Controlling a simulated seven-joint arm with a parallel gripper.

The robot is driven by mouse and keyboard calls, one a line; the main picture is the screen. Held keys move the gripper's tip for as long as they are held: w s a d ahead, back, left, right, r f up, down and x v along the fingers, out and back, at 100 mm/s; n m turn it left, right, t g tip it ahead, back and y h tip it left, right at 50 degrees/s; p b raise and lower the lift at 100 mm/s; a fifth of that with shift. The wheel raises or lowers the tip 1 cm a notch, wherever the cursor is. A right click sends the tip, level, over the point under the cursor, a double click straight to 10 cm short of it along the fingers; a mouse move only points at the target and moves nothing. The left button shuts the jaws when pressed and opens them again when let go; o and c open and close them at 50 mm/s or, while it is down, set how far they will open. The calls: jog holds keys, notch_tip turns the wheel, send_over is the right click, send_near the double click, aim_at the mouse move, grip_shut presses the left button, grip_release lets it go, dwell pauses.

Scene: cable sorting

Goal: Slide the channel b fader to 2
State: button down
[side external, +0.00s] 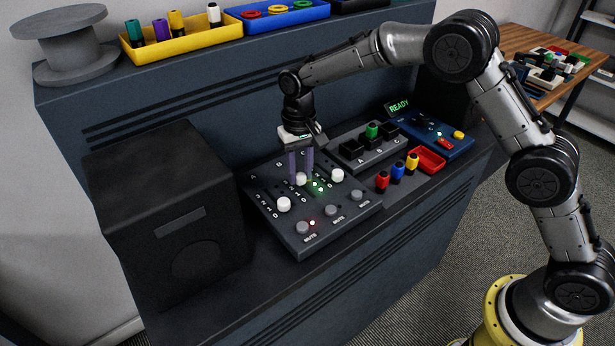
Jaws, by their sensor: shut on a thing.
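The mixer panel (262,214) lies on the desk with three fader channels labelled A, B and C. The channel B fader (301,179) is a white knob in the middle slot. My gripper (301,172) points down over it, with its fingers shut on this knob. The channel A fader (284,204) sits low in its slot at the left. The channel C fader (337,175) sits at the right. The small scale digits are partly hidden, and I cannot read B's exact position.
Mute buttons (331,210) line the panel's front, with a red light (312,223) by the left one. A black speaker (165,220) stands at left. A socket block (368,150), colored plugs (397,171), a red tray (427,160) and a blue board (436,134) lie to the right.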

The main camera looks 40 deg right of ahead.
aim_at(299, 174)
jog(key=shift+w+r, duration=0.1)
jog(key=shift+w, duration=0.15)
jog(key=c, duration=0.6)
grip_release()
notch_tip(299, 174, up, 14)
jog(key=shift+f, duration=0.1)
